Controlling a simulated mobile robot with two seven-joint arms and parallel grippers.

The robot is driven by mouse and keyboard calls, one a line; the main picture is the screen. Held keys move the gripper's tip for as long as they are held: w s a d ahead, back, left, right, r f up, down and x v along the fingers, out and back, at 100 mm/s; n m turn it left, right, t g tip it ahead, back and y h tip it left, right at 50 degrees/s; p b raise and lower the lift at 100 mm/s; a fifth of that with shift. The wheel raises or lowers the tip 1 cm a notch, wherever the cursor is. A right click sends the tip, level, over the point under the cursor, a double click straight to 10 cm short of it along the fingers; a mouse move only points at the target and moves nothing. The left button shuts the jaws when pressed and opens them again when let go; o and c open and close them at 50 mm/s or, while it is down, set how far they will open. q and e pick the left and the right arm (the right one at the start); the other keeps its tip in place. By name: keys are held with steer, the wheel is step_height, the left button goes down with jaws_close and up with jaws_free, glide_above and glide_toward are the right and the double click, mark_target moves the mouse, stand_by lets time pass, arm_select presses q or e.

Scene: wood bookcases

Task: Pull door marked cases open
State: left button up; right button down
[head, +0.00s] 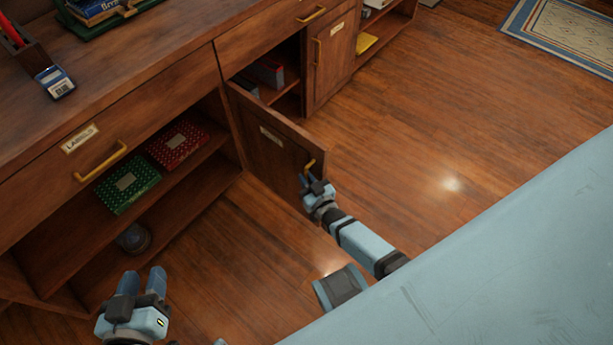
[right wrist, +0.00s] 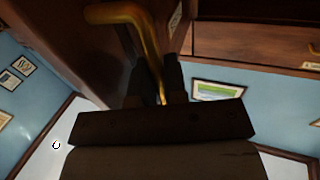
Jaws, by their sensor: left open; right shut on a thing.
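A wooden cabinet door (head: 268,142) with a pale label plate stands partly open, swung out from the bookcase; the label is too small to read. Its brass handle (head: 309,165) is near the door's free edge. My right gripper (head: 308,182) is at that handle, shut on it. In the right wrist view the brass handle (right wrist: 150,50) passes between the fingers of my right gripper (right wrist: 157,85). My left gripper (head: 142,280) is open and empty, low at the left, in front of the shelves and apart from everything.
A drawer (head: 95,165) and open shelves with red and green boxes (head: 128,186) are left. The wood floor (head: 430,140) is clear to the right.

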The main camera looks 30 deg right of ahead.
arm_select(q)
steer(key=shift+a+r, duration=0.15)
steer(key=shift+a, duration=0.25)
arm_select(e)
steer(key=shift+a, duration=0.45)
arm_select(q)
steer(key=shift+r, duration=0.1)
arm_select(e)
steer(key=c, duration=1.5)
jaws_free()
arm_select(q)
steer(key=shift+s, duration=0.15)
arm_select(e)
steer(key=shift+o, duration=0.2)
steer(key=shift+s, duration=0.25)
